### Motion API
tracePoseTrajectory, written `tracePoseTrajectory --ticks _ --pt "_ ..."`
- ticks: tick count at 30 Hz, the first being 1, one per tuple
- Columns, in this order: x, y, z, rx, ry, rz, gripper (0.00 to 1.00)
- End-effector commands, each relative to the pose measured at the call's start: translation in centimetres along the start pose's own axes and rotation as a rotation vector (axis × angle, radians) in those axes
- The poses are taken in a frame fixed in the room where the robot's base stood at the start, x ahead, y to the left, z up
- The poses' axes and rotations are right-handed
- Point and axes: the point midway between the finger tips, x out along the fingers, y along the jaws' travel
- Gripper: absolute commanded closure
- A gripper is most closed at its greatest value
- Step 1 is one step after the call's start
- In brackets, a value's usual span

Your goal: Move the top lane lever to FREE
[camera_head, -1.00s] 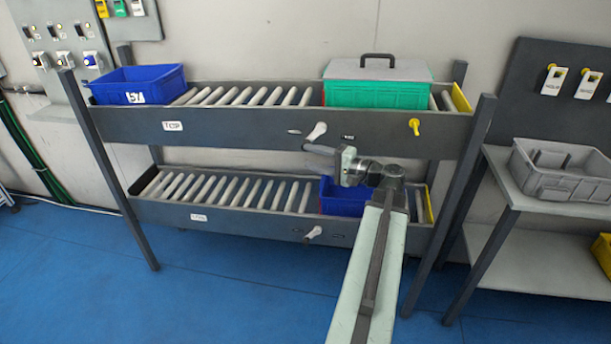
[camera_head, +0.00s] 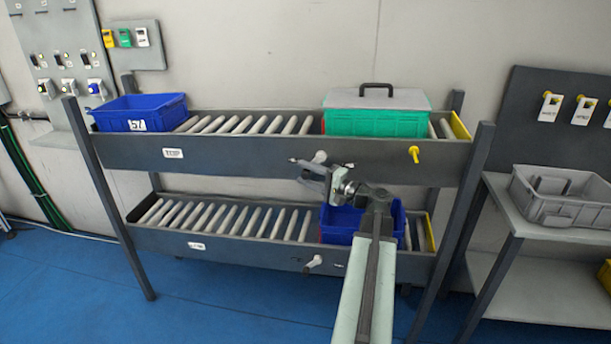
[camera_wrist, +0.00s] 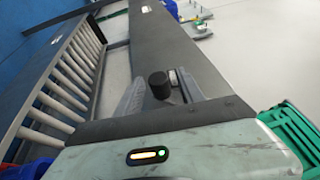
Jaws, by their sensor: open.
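The top lane lever (camera_head: 319,157) is a pale handle on the dark front rail of the upper roller lane (camera_head: 240,155). It tilts up and to the right. My gripper (camera_head: 307,171) is open just in front of the rail, at and slightly below the lever. Part of the lever is hidden behind it. In the wrist view the open fingers (camera_wrist: 160,98) face the rail, with a dark round knob (camera_wrist: 158,85) between them. I cannot tell whether a finger touches the lever. The FREE marking is not readable.
A green crate with a grey lid (camera_head: 376,115) sits on the upper lane above my arm. A lower lever (camera_head: 313,262) and a blue bin (camera_head: 340,222) are on the lower lane. A blue bin (camera_head: 150,108) stands upper left.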

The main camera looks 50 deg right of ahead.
Motion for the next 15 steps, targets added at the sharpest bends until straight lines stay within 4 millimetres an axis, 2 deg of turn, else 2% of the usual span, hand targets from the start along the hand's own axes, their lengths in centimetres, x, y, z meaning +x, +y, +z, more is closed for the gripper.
tracePoseTrajectory --ticks 3,8,15 --pt "-0.02 0.01 0.01 0.000 0.000 0.000 0.55" --pt "-0.04 0.01 0.01 0.000 0.000 0.000 0.99" --pt "-0.05 0.01 0.01 0.000 0.000 0.000 1.00"
